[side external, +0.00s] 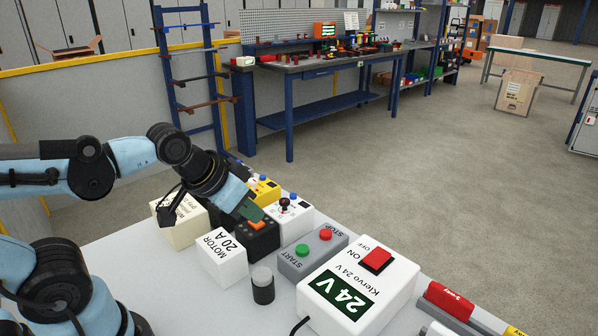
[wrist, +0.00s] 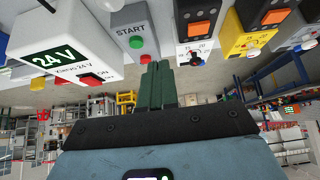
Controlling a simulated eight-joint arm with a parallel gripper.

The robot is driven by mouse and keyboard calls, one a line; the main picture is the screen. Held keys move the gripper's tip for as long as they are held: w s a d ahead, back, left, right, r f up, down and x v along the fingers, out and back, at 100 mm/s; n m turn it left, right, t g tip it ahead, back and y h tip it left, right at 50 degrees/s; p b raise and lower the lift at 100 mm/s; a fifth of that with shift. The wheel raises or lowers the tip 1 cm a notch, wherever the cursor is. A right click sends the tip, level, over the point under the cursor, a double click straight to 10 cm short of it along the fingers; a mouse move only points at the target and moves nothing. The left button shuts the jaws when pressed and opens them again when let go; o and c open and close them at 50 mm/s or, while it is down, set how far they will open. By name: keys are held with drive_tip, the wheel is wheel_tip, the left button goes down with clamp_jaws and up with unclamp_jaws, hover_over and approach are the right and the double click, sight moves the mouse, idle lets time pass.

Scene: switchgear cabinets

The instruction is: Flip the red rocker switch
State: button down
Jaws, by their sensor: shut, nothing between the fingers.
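The red rocker switch (side external: 376,260) sits on top of a white box (side external: 345,300) with a green 24 V display, marked ON and OFF beside the switch. In the wrist view the white box (wrist: 75,45) is at the upper left and the red switch (wrist: 92,79) shows at its lower edge. My gripper (side external: 249,211) has green fingers, shut and empty, beside a black box with an orange rocker, well to the left of the red switch.
A grey START/STOP box (side external: 312,252) with green and red buttons stands between my gripper and the 24 V box. A black box (side external: 258,240), a white MOTOR box (side external: 222,258), a yellow box (side external: 264,188) and a dark cylinder (side external: 262,286) stand close by.

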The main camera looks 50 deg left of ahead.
drive_tip(key=shift+s+a+f, duration=0.15)
drive_tip(key=shift+f, duration=0.05)
wheel_tip(320, 180, up, 10)
drive_tip(key=n+g, duration=0.7)
drive_tip(key=n, duration=1.1)
hover_over(384, 249)
drive_tip(key=shift+r, duration=0.15)
wheel_tip(384, 249, down, 14)
drive_tip(key=shift+f, duration=0.1)
